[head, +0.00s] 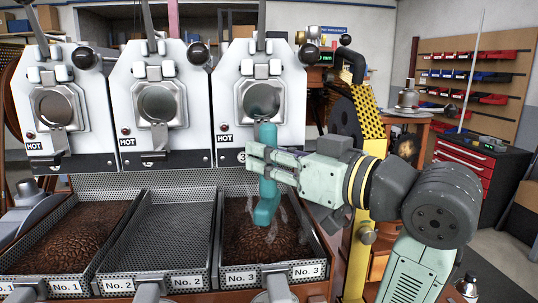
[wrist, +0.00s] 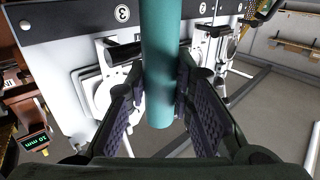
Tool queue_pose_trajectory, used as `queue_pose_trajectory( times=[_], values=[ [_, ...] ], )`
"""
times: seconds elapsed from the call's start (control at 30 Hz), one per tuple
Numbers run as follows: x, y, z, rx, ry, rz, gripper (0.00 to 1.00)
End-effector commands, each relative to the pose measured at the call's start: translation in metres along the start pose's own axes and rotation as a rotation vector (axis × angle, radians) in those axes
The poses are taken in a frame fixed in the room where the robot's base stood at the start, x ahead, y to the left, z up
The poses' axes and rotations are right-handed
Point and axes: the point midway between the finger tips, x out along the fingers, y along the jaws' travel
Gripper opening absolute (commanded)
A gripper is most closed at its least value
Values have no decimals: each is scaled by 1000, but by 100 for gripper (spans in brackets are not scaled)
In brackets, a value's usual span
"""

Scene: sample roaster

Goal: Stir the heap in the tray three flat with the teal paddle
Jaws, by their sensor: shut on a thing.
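The teal paddle (head: 267,205) is upright in my gripper (head: 265,165); its lower end is over tray No. 3 (head: 240,278). In the wrist view the teal handle (wrist: 158,60) runs between the two dark finger pads of my gripper (wrist: 158,100), shut on it. Dark brown beans (head: 250,240) lie in tray No. 3. The paddle's lower end overlaps them in the picture; I cannot tell whether it touches them. Faint pale wisps show around the paddle.
Tray No. 2 (head: 160,228) shows an empty mesh floor. Tray No. 1 (head: 75,240) holds brown beans. White roaster fronts marked HOT (head: 257,95) stand behind the trays. A yellow post (head: 358,250) stands right of tray No. 3, close to my arm.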

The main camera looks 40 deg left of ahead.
Motion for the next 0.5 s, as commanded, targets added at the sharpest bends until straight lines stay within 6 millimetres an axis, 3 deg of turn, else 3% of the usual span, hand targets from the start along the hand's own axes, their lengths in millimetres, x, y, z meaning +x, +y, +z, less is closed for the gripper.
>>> queue_pose_trajectory(
  times=[0.5],
  values=[
    [-3,0,5,0,-2,-2,0]
  ],
)
